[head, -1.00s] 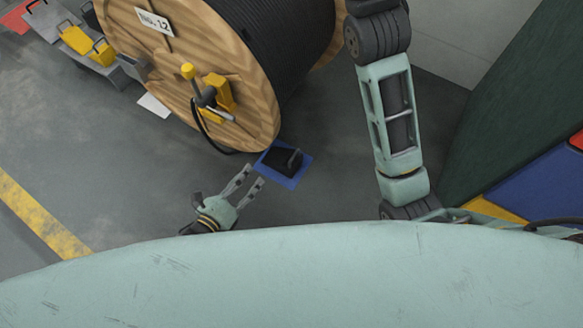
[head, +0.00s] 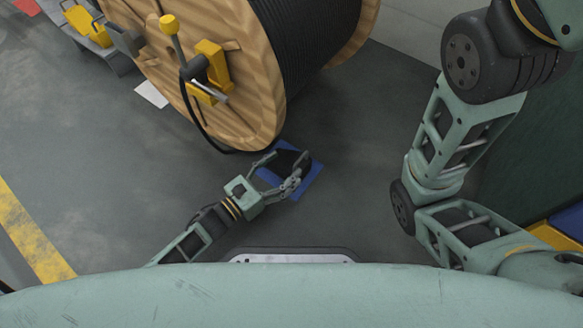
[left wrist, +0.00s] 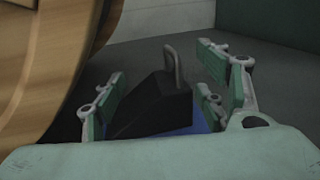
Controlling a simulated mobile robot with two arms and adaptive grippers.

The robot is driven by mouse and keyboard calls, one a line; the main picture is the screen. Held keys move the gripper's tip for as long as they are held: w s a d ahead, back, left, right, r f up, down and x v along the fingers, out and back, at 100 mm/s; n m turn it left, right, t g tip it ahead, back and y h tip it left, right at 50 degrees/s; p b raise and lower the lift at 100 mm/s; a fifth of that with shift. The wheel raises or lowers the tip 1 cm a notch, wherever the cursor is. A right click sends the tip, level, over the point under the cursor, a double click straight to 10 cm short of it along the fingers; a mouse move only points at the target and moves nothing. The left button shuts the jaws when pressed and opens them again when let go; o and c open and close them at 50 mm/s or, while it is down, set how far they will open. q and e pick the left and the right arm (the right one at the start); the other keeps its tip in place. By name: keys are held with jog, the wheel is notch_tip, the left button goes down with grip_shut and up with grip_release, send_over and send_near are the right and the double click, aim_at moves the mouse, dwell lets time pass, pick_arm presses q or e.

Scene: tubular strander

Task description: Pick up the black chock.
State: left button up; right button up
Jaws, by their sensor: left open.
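The black chock (head: 288,159), a dark wedge with a loop handle, sits on a blue mat (head: 313,177) beside the cable reel. My left gripper (head: 284,161) is open, with its fingers spread to both sides of the chock. In the left wrist view the chock (left wrist: 152,106) lies between the open fingers of my left gripper (left wrist: 163,88), its handle standing up at the far end. I cannot tell whether any finger touches it. My right arm shows at the right of the head view, but its gripper is out of view.
A large wooden reel (head: 235,95) of black cable stands just behind the chock, with a yellow bracket and hanging black hose (head: 196,125). A white sheet (head: 152,94) lies on the floor. Open grey floor lies left, up to a yellow line (head: 35,240).

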pick_arm(q)
jog(key=shift+b+x, duration=0.45)
jog(key=shift+x, duration=1)
jog(key=shift+c, duration=0.3)
jog(key=shift+a, duration=0.1)
grip_shut()
